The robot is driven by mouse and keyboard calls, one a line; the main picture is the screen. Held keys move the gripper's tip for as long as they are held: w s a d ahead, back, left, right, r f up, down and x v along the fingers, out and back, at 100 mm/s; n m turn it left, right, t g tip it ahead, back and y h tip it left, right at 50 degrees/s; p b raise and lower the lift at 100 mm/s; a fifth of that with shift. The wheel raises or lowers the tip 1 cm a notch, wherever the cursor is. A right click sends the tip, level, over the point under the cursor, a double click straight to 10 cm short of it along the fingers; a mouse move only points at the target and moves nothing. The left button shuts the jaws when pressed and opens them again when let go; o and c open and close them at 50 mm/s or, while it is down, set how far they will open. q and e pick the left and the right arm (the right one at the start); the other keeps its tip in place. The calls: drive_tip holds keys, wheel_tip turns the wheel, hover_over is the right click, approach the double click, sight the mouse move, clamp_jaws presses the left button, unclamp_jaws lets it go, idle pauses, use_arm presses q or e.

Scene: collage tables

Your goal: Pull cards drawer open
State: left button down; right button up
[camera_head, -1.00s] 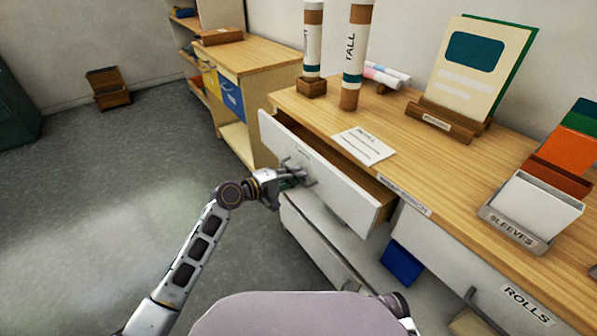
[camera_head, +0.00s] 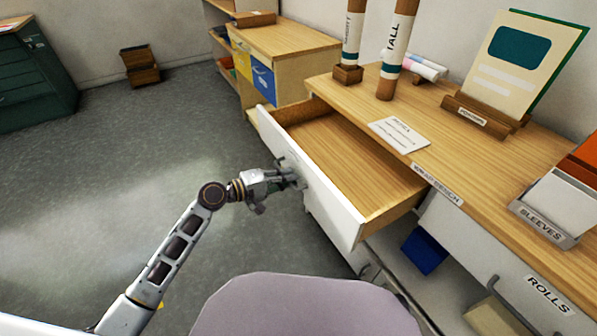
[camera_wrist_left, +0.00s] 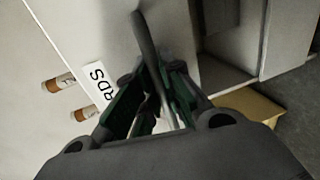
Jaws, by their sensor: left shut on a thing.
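The cards drawer (camera_head: 341,205) has a white front and a wooden inside, and it stands well out of the wooden-topped table. Its inside looks empty where I can see it. My left gripper (camera_head: 292,178) is at the drawer's front, shut on the drawer handle (camera_head: 288,166), which the fingers mostly hide. In the left wrist view the fingers (camera_wrist_left: 152,110) close around the dark bar of the handle (camera_wrist_left: 150,45). Beside them is a white label (camera_wrist_left: 98,84) with the letters "RDS" showing. My right gripper is not in view.
The tabletop holds a paper card (camera_head: 398,134), tall tubes (camera_head: 396,50), a sign stand (camera_head: 486,112) and a sleeves holder (camera_head: 545,222). A blue bin (camera_head: 424,251) is under the table. The floor (camera_head: 120,180) to the left is clear.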

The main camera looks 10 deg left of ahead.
use_arm(q)
drive_tip(key=shift+f+v, duration=0.15)
drive_tip(key=shift+v, duration=0.6)
drive_tip(key=shift+f+v, duration=0.15)
drive_tip(key=shift+v, duration=0.65)
drive_tip(key=c, duration=1.5)
unclamp_jaws()
drive_tip(key=shift+c, duration=0.2)
drive_tip(key=shift+s+a, duration=0.1)
drive_tip(key=shift+a, duration=0.1)
drive_tip(key=v, duration=1.1)
drive_tip(key=shift+s+a, duration=0.25)
